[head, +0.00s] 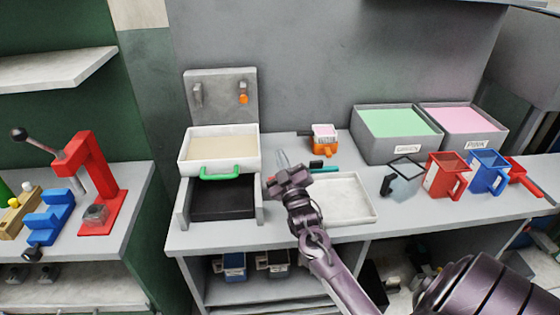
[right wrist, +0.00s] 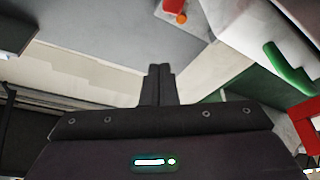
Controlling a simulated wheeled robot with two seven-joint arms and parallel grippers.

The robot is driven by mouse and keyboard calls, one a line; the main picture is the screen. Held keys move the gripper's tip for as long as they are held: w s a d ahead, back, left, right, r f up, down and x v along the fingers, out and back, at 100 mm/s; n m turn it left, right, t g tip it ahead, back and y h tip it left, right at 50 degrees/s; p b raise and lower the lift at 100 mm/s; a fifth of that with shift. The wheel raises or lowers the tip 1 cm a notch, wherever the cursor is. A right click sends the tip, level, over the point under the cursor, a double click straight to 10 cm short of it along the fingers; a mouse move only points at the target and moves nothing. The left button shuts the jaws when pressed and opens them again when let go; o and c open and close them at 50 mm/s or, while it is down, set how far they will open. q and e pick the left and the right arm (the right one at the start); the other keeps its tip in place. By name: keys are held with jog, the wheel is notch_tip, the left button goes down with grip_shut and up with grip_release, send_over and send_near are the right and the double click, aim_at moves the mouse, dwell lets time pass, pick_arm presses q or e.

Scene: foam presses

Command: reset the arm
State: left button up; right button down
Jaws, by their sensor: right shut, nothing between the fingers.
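My right gripper (head: 283,170) is in the head view, above the table between the white box with the green handle and the white tray. In the right wrist view its two fingers (right wrist: 158,84) are together and nothing is between them. The right arm reaches in from the lower right. The left gripper does not show in either view.
The white box (head: 183,166) with its green handle (head: 220,173) stands left of my gripper. A white tray (head: 372,216) lies to its right. Red (head: 445,182) and blue (head: 487,180) jugs and grey bins with green (head: 398,123) and pink (head: 460,119) contents stand further right. A red press (head: 101,165) stands left.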

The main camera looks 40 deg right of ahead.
jog(key=s+a+f+g+y+b, duration=0.2)
jog(key=s+a+f+g+y, duration=0.3)
jog(key=s+a+f+g, duration=0.7)
jog(key=s+a+f+m+g+y, duration=0.1)
jog(key=s+a+g, duration=0.1)
jog(key=s+a, duration=0.4)
jog(key=s+a+f+g+y, duration=0.15)
jog(key=s+a, duration=0.25)
jog(key=s, duration=0.4)
notch_tip(320, 180, down, 28)
jog(key=s+g, duration=0.2)
jog(key=g, duration=0.1)
jog(key=s+d+f, duration=0.3)
jog(key=s+f, duration=1.6)
jog(key=s, duration=0.1)
jog(key=shift+d+f+g, duration=0.2)
jog(key=shift+f+g, duration=0.05)
jog(key=shift+g, duration=0.1)
